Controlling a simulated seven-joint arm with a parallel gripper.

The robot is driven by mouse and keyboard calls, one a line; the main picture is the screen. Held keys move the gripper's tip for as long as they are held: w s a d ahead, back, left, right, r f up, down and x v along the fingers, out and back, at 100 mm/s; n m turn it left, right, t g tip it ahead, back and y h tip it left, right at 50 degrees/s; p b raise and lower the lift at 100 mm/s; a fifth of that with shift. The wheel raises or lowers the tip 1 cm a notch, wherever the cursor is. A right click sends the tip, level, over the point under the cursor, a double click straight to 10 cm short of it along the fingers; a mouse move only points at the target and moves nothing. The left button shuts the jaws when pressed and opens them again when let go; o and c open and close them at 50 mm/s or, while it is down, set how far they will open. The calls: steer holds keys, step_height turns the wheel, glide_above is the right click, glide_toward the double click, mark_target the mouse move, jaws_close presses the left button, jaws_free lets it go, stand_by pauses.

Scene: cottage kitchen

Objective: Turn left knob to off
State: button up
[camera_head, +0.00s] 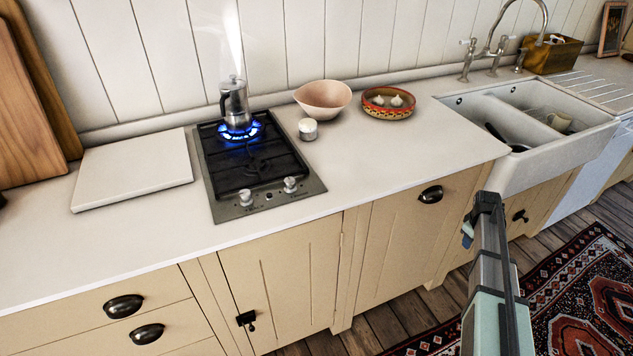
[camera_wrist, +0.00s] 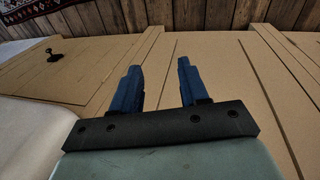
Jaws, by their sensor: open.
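The left knob (camera_head: 245,197) is a small silver knob on the front strip of the gas hob (camera_head: 222,207). The right knob (camera_head: 290,184) sits to its right on the same strip. A blue flame (camera_head: 240,131) burns at the rear burner under a steaming metal moka pot (camera_head: 234,103). My gripper (camera_head: 468,232) is low at the right, in front of the cabinets and well away from the knobs. In the wrist view my gripper (camera_wrist: 159,88) shows two blue fingers apart with nothing between them, in front of the cabinet fronts. The knobs are not in the wrist view.
A white board (camera_head: 135,168) lies left of the hob. A small white pot (camera_head: 307,129), a pink bowl (camera_head: 323,99) and a patterned dish with garlic (camera_head: 388,103) stand to its right. The sink (camera_head: 530,115) is farther right. The counter front (camera_head: 340,190) is clear.

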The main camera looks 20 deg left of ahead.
steer(key=w+r+n+t, duration=0.2)
steer(key=w+r, duration=0.5)
steer(key=r, duration=0.6)
steer(key=w+r+n+t, duration=0.1)
steer(key=w+r+n, duration=0.1)
steer(key=w+r, duration=0.8)
steer(key=s+a+r, duration=0.2)
steer(key=a, duration=0.4)
steer(key=s+a+r+n, duration=0.1)
steer(key=s+a+r, duration=0.1)
steer(key=a, duration=0.5)
steer(key=s+a+r+n+y, duration=0.1)
steer(key=s+a+r, duration=0.1)
steer(key=a, duration=0.5)
steer(key=shift+s+a+g, duration=0.25)
steer(key=shift+s+g, duration=0.15)
steer(key=shift+s, duration=0.25)
steer(key=s+a+r+n+g, duration=0.15)
steer(key=s+a, duration=0.25)
steer(key=a, duration=0.4)
steer(key=s+a+r+n, duration=0.15)
steer(key=s+a, duration=0.25)
steer(key=a, duration=0.4)
steer(key=n+g, duration=0.3)
steer(key=n, duration=0.2)
glide_toward(243, 193)
step_height(243, 193, down, 9)
steer(key=shift+w+d+r, duration=0.15)
steer(key=shift+r, duration=0.05)
